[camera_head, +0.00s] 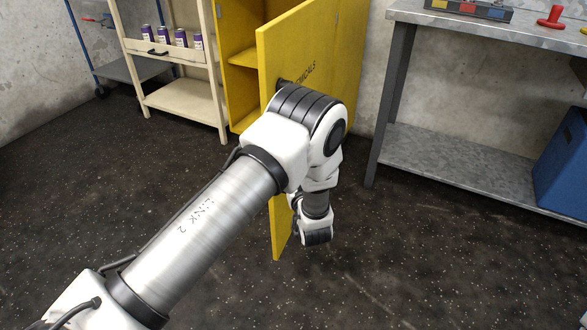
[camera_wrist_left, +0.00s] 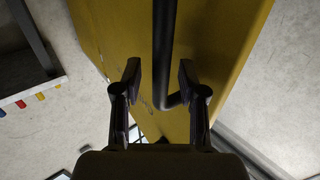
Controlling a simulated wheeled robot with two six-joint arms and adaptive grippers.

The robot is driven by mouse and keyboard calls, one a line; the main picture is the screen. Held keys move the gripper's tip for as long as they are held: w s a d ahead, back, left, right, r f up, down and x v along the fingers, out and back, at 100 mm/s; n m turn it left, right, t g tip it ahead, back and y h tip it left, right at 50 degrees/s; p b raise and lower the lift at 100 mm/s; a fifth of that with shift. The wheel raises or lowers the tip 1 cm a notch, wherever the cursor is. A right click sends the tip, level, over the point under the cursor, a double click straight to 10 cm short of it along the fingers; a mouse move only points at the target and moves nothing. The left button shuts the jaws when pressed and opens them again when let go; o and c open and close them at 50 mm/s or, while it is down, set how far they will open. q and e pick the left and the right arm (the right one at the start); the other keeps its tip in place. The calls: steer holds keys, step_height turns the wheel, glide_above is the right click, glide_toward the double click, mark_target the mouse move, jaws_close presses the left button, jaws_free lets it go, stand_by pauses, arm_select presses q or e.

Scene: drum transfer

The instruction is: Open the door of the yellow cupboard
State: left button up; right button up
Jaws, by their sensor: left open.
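The yellow cupboard (camera_head: 237,70) stands at the back centre, with a shelf showing inside. Its door (camera_head: 310,38) is swung partly out, and my left arm hides much of it. In the left wrist view the door (camera_wrist_left: 215,45) fills the middle, with a dark bar handle (camera_wrist_left: 165,45) running down it and bending at its lower end. My left gripper (camera_wrist_left: 159,82) is open, one finger on each side of the handle, with gaps visible. In the head view its fingers are hidden behind my arm. My right gripper is not in view.
A cream shelf cart (camera_head: 180,95) with several purple cans (camera_head: 180,38) stands left of the cupboard. A grey metal workbench (camera_head: 480,165) with a blue bin (camera_head: 562,165) stands right. The dark floor (camera_head: 420,260) in front is clear.

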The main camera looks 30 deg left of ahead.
arm_select(q)
steer(key=v, duration=0.7)
steer(key=shift+d, duration=0.15)
steer(key=shift+s, duration=0.15)
steer(key=s+a+f+m+g+h, duration=0.2)
steer(key=s+f+h, duration=0.1)
steer(key=s+f, duration=0.35)
steer(key=s+a+f+m+g+h, duration=0.1)
steer(key=s+a+f+g+h, duration=0.15)
steer(key=s+f, duration=0.45)
steer(key=s+d+f+m+g+h, duration=0.3)
steer(key=s+d+f+g, duration=0.15)
steer(key=s, duration=0.55)
steer(key=s+d+f+m+g+h, duration=0.25)
steer(key=s+d+g+h, duration=0.2)
steer(key=s, duration=0.55)
step_height(320, 180, up, 32)
steer(key=p, duration=3.2)
steer(key=shift+w+f+y, duration=0.15)
steer(key=shift+w+y, duration=0.2)
steer(key=shift+y, duration=0.05)
